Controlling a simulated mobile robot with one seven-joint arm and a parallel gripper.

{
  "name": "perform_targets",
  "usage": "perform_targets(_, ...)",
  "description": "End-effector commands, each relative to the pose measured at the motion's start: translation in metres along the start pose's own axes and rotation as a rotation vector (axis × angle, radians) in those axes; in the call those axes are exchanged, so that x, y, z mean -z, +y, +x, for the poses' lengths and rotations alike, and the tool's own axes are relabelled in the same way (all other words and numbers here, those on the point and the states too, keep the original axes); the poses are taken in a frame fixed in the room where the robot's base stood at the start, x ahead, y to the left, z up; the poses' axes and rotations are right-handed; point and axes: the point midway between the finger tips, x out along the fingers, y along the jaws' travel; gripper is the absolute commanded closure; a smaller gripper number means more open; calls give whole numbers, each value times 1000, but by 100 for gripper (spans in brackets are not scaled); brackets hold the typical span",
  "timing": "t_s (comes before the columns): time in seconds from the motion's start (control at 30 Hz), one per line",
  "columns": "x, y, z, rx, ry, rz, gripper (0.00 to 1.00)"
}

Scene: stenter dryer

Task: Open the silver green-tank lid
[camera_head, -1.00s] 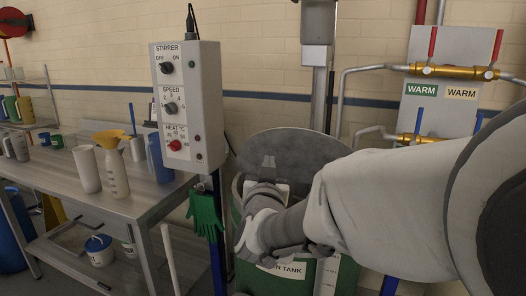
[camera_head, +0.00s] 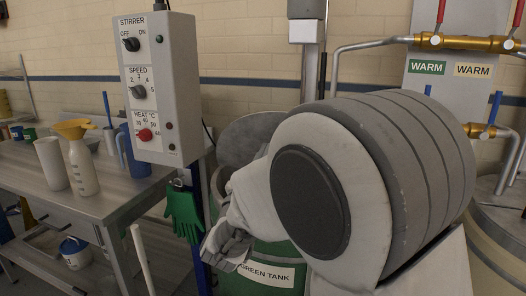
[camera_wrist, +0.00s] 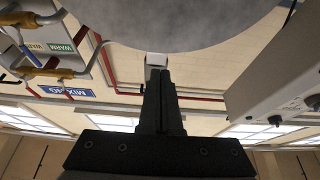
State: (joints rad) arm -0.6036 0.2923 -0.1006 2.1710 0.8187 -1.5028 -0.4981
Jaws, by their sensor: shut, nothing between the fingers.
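The silver lid (camera_head: 245,140) stands tilted up at the back of the green tank (camera_head: 262,250), seen as a grey disc. My arm hides its right part and much of the tank mouth. In the wrist view the lid's grey face (camera_wrist: 190,25) fills the top, just beyond my gripper (camera_wrist: 158,75). The fingers are shut and empty. A small pale block shows at the fingertips; I cannot tell whether it belongs to the lid or the background.
The stirrer control box (camera_head: 158,88) stands on a post left of the tank, with a green glove (camera_head: 184,212) hanging below. A metal table (camera_head: 95,200) with jugs is at the left. Pipes with brass valves (camera_head: 465,42) are at the right. The box also edges the wrist view (camera_wrist: 275,85).

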Motion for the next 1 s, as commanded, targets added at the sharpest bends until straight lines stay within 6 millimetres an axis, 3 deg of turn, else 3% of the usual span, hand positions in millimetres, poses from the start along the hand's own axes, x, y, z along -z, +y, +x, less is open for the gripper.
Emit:
perform_targets(0.3, 0, 1, 70, -3, 2, -1, 100)
perform_targets(0.5, 0, 0, 100, 0, 0, -1, 100)
perform_targets(0.7, -1, 0, 111, 1, -1, -1, 100)
perform_targets(1.0, 0, 0, 111, 1, -1, -1, 100)
